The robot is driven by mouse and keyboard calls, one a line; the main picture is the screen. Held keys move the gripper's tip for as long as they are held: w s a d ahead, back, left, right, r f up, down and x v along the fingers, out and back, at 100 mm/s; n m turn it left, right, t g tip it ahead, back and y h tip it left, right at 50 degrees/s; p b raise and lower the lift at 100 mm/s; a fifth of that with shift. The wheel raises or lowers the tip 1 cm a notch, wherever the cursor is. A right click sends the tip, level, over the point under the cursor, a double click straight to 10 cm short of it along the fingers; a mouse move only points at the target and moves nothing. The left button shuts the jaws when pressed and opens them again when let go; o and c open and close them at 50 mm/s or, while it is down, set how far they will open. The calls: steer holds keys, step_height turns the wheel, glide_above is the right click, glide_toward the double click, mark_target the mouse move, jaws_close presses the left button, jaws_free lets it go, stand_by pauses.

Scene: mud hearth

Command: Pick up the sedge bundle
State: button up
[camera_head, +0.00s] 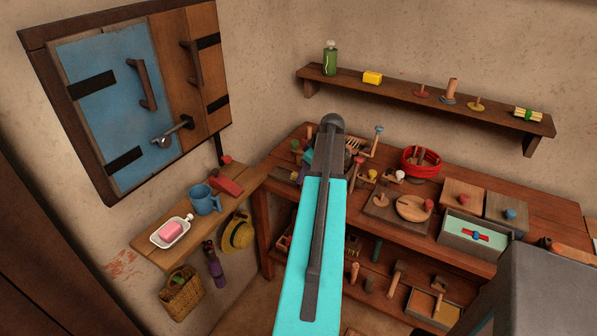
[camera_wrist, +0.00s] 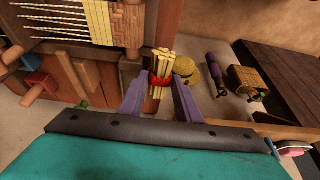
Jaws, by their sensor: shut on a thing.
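My gripper (camera_wrist: 159,84) shows in the wrist view with its two purple fingers on either side of a bundle of pale yellow stalks, the sedge bundle (camera_wrist: 164,60). The bundle has a red tie around it, and the fingers are shut on it near that tie. The stalks point up and away between the fingers. In the head view my arm hides the gripper and the held bundle. A second pale bundle (camera_head: 521,111) with a green tie lies at the right end of the wall shelf.
The workbench (camera_head: 545,216) carries a red basket (camera_head: 409,166), a round wooden board (camera_head: 413,208) and an open box (camera_head: 446,232). A side shelf at left holds a blue mug (camera_head: 205,200) and a white dish (camera_head: 158,240). In the wrist view, a strung wooden frame (camera_wrist: 133,24) stands close at upper left.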

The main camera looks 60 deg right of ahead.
steer(key=shift+s+a+r+b, duration=0.15)
steer(key=shift+s+a, duration=0.2)
steer(key=shift+s, duration=0.25)
steer(key=shift+s+a+b, duration=0.15)
steer(key=shift+s+a, duration=0.15)
steer(key=shift+s, duration=0.25)
steer(key=shift+s+a+r+b, duration=0.15)
steer(key=shift+s+a, duration=0.2)
steer(key=shift+s, duration=0.25)
